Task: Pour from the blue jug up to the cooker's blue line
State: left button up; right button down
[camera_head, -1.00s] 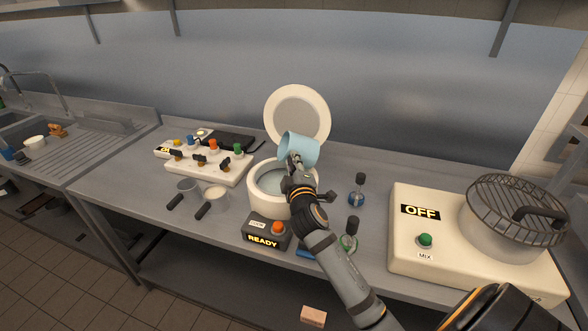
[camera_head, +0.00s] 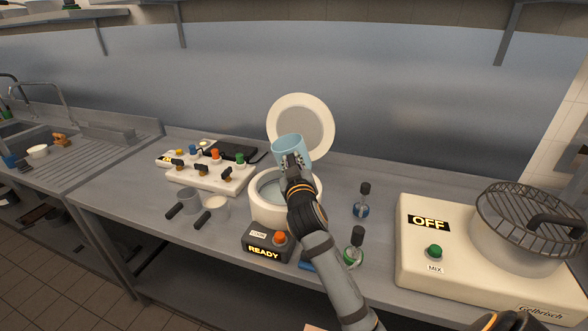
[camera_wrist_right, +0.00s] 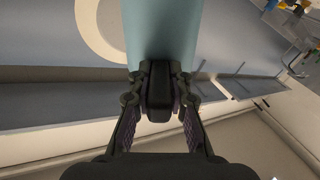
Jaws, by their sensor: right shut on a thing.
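The light blue jug (camera_head: 291,146) is held by my right gripper (camera_head: 291,166) above the cooker, close to upright in the head view. The jug also fills the top middle of the right wrist view (camera_wrist_right: 163,35), between the fingers. The white round cooker (camera_head: 268,206) stands open on the counter with its round lid (camera_head: 316,106) raised behind it. Some of its grey inside shows left of my arm, but I cannot make out a blue line or the liquid level. The cooker's base display reads READY beside an orange button. My left gripper is not in view.
Two small handled cups (camera_head: 216,207) stand left of the cooker. A white panel (camera_head: 205,180) with coloured knobs lies behind them. A cream machine (camera_head: 412,240) marked OFF carries a wire-topped pot.

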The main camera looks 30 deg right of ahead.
jog(key=shift+w+a+r+m, duration=0.1)
jog(key=shift+a+r+m, duration=0.05)
jog(key=shift+m, duration=0.45)
jog(key=shift+w+a+r+m, duration=0.1)
jog(key=shift+a+r+m, duration=0.05)
jog(key=shift+m, duration=0.45)
jog(key=shift+r+m+p, duration=0.4)
jog(key=shift+r+m, duration=0.2)
jog(key=shift+r, duration=0.45)
jog(key=shift+a, duration=0.1)
notch_tip(320, 180, up, 3)
jog(key=p, duration=0.3)
jog(key=shift+r, duration=0.1)
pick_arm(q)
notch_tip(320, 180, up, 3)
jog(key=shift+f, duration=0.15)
